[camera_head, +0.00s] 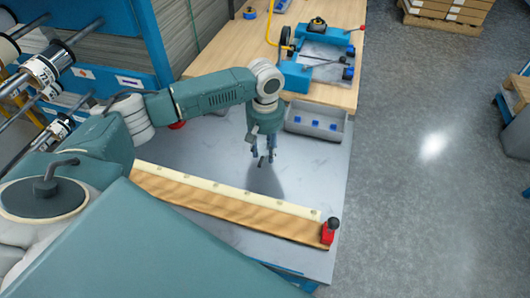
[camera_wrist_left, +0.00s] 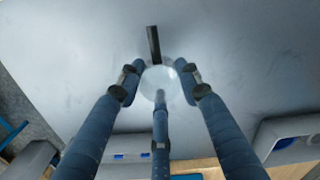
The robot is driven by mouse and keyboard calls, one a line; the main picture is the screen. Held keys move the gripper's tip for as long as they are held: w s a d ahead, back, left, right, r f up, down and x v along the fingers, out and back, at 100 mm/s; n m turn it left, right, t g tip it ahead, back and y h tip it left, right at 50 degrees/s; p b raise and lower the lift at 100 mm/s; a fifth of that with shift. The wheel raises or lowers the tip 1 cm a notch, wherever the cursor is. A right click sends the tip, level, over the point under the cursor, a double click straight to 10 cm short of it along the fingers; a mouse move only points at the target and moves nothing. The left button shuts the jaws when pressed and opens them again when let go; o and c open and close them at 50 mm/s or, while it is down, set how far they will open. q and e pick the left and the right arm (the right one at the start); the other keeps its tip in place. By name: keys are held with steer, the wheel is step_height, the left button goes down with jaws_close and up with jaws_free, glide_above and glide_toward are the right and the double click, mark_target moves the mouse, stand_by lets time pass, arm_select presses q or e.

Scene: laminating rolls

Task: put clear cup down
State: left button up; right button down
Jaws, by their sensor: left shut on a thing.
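My left gripper (camera_head: 268,154) points down over the grey tabletop (camera_head: 220,165) in the head view. In the left wrist view, its three blue fingers (camera_wrist_left: 160,88) are closed around a round, see-through clear cup (camera_wrist_left: 158,76). The fingers hide part of the cup's rim. In the head view the cup can hardly be made out between the fingers. I cannot tell whether its base touches the table. A short dark bar (camera_wrist_left: 153,44) shows just beyond the cup in the left wrist view. My right gripper is not in view.
A grey bin (camera_head: 316,123) with blue pieces stands right behind the gripper. A wooden strip with a pale edge (camera_head: 230,205) crosses the table in front, with a red and black piece (camera_head: 329,231) at its right end. A blue device (camera_head: 318,60) stands farther back.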

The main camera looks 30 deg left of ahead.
arm_select(q)
step_height(320, 180, down, 2)
steer(key=shift+f, duration=0.15)
steer(key=o, duration=1.1)
steer(key=shift+f, duration=0.1)
steer(key=shift+o, duration=0.2)
